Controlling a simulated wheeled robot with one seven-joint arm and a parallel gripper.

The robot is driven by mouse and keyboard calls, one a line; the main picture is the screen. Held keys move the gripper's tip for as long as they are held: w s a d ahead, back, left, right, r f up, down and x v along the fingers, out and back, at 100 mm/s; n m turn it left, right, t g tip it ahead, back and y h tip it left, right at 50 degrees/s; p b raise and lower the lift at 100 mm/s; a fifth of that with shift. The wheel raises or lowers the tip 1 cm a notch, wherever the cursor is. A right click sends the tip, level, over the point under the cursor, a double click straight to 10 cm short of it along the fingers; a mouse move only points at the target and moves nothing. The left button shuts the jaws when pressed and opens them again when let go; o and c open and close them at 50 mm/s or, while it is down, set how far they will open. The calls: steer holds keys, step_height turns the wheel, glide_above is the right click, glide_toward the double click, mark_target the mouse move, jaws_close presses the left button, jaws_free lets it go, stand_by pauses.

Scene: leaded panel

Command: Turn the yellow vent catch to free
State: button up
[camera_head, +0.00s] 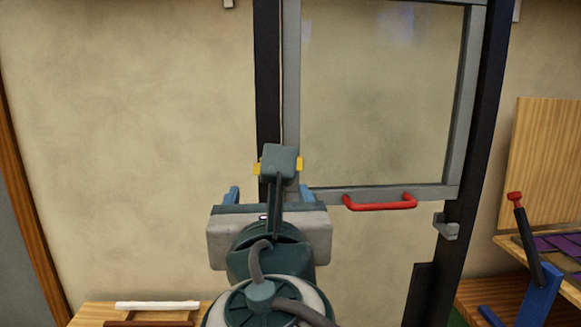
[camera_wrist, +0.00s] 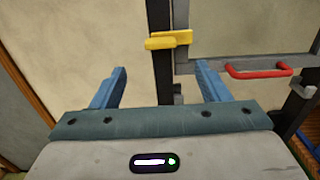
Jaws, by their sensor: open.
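The yellow vent catch (camera_wrist: 168,40) sits across the dark left post and the grey window frame. In the wrist view it lies roughly level, its bar reaching left past the post. In the head view only its ends (camera_head: 257,168) show, as my arm hides its middle. My gripper (camera_wrist: 164,78) is open and empty, its two blue fingers spread wide. In the wrist view the catch appears beyond and above the gap between the fingertips. The fingers (camera_head: 270,191) also show in the head view, below the catch. I see no contact with the catch.
A red handle (camera_head: 380,205) is on the lower rail of the glazed window frame (camera_head: 400,191). A grey bracket (camera_head: 446,228) is on the dark right post. A bench with a white bar (camera_head: 157,305) stands low left. A red-tipped lever (camera_head: 525,230) and wooden board (camera_head: 545,160) are at right.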

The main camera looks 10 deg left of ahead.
steer(key=p+x, duration=0.1)
steer(key=x, duration=0.9)
steer(key=shift+p, duration=0.3)
steer(key=shift+w, duration=0.1)
steer(key=c, duration=1)
